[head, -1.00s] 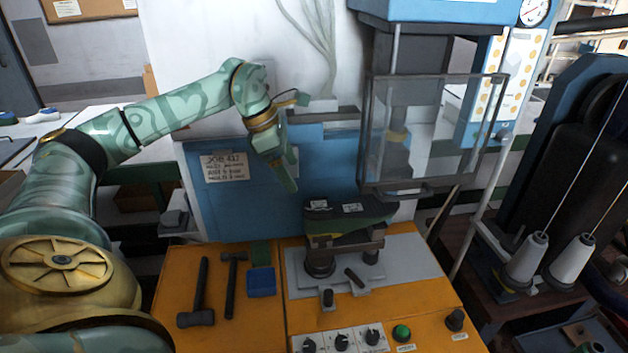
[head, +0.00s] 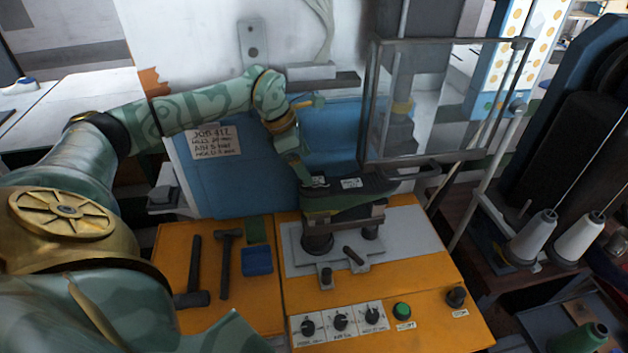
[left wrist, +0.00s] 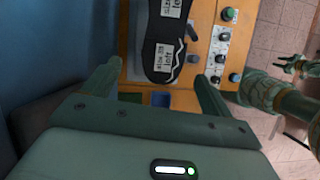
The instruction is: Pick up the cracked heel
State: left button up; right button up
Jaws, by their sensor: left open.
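The dark shoe last lies sole up on the stand of the orange bench, with its heel end (head: 316,200) toward my left gripper. In the left wrist view the heel (left wrist: 162,65) shows a white zigzag crack line and a white label. My left gripper (head: 303,178) is at the heel end in the head view; only part of it shows there. In the left wrist view its two fingers (left wrist: 158,72) are apart, with the heel between or just beyond their tips; contact cannot be told. My right gripper (left wrist: 293,65) shows small at the right of the left wrist view.
A clear guard (head: 440,100) hangs above and behind the last. A blue panel (head: 235,170) stands behind the bench. Two hammers (head: 226,265) and a blue block (head: 257,261) lie at the bench's left. Knobs and a green button (head: 402,311) line the front.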

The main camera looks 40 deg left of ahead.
aim_at(313, 177)
pick_arm(q)
jog(key=x, duration=0.5)
jog(key=shift+s+d+f+p, duration=0.1)
jog(key=shift+d+p, duration=0.05)
jog(key=shift+p, duration=0.2)
jog(key=c, duration=1.1)
